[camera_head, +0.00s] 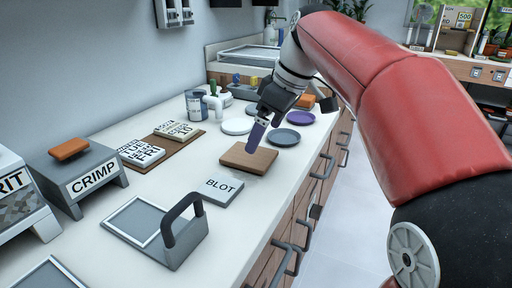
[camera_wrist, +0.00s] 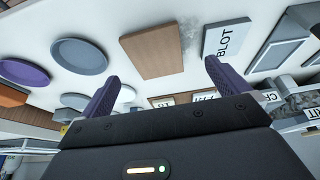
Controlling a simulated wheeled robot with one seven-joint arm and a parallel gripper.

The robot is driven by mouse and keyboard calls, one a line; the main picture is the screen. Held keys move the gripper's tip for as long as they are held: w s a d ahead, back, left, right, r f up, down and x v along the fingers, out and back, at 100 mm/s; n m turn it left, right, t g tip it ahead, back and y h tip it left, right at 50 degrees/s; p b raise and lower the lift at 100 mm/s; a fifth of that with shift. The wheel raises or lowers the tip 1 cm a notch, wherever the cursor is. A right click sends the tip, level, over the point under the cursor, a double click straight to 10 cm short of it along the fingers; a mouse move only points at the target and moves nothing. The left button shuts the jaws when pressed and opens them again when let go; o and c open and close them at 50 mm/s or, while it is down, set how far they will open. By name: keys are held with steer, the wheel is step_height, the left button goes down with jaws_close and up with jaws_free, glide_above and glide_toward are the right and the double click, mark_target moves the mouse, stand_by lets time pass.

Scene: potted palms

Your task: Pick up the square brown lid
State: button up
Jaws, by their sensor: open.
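The square brown lid (camera_head: 236,158) lies flat on the white counter, beyond the grey BLOT block. In the wrist view the lid (camera_wrist: 150,48) shows as a brown panel between and beyond the fingertips. My gripper (camera_head: 249,150) is over the lid in the head view, its purple fingers pointing down. In the wrist view my gripper (camera_wrist: 162,68) has its two purple fingers spread wide with nothing between them. I cannot tell the exact height of the fingertips above the lid.
The BLOT block (camera_head: 222,190) sits just in front of the lid. Purple and grey saucers (camera_head: 286,138) lie right and behind. A brown board (camera_head: 158,158) with lettered blocks is at the left. A grey handled tray (camera_head: 150,222) stands nearer. The counter's drawer edge is at the right.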

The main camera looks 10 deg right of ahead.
mark_target(255, 156)
steer(key=shift+w, duration=0.45)
steer(key=x, duration=0.7)
steer(key=shift+w+f+b, duration=0.15)
steer(key=shift+f+b, duration=0.05)
steer(key=shift+b, duration=0.1)
steer(key=c, duration=0.9)
steer(key=shift+r, duration=0.15)
